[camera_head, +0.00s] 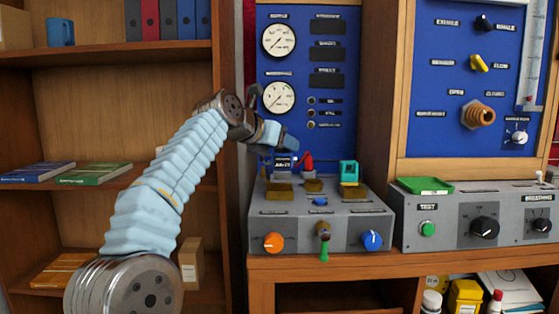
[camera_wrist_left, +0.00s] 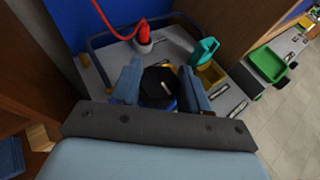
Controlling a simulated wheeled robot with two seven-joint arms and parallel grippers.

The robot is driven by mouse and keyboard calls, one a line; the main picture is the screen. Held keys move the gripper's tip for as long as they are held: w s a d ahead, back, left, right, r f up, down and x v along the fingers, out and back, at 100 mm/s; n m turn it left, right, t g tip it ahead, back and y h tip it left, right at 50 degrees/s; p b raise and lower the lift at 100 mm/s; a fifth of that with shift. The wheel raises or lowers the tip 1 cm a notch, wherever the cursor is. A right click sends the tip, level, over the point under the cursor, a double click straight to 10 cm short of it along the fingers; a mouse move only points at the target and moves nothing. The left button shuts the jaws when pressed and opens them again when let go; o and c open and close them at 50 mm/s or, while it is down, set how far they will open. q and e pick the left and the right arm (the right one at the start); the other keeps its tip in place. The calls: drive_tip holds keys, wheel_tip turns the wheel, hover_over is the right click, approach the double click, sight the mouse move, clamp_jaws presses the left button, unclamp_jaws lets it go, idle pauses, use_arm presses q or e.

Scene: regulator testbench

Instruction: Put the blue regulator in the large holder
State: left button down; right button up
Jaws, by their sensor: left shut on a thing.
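My left gripper (camera_wrist_left: 159,88) is shut on the blue regulator (camera_wrist_left: 158,84), which shows a round black top and a little blue below it between the fingers. In the head view the left gripper (camera_head: 284,142) is above the left part of the grey bench unit. Brass-coloured holders sit on that unit: one at the left (camera_head: 279,191), one in the middle (camera_head: 313,186) and one at the right (camera_head: 354,190). The left one looks wide, but I cannot tell surely which is the large holder. The regulator's lower end is hidden in the wrist view. My right gripper is out of view.
A red regulator (camera_wrist_left: 143,39) with a red hose and a teal regulator (camera_wrist_left: 202,52) stand close to the gripper. A blue gauge panel (camera_head: 340,110) rises behind. A green tray (camera_head: 425,185) lies on the right unit. A wooden shelf (camera_head: 110,150) stands left.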

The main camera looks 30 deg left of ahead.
sight(272, 157)
use_arm(q)
drive_tip(key=f, duration=0.1)
drive_tip(key=a+f, duration=0.1)
drive_tip(key=f, duration=0.1)
drive_tip(key=shift+w+f, duration=0.1)
drive_tip(key=shift+w, duration=0.1)
drive_tip(key=shift+f, duration=0.45)
drive_tip(key=c, duration=0.5)
unclamp_jaws()
drive_tip(key=shift+f, duration=0.15)
drive_tip(key=shift+c, duration=0.2)
drive_tip(key=v, duration=1.2)
drive_tip(key=shift+b, duration=0.35)
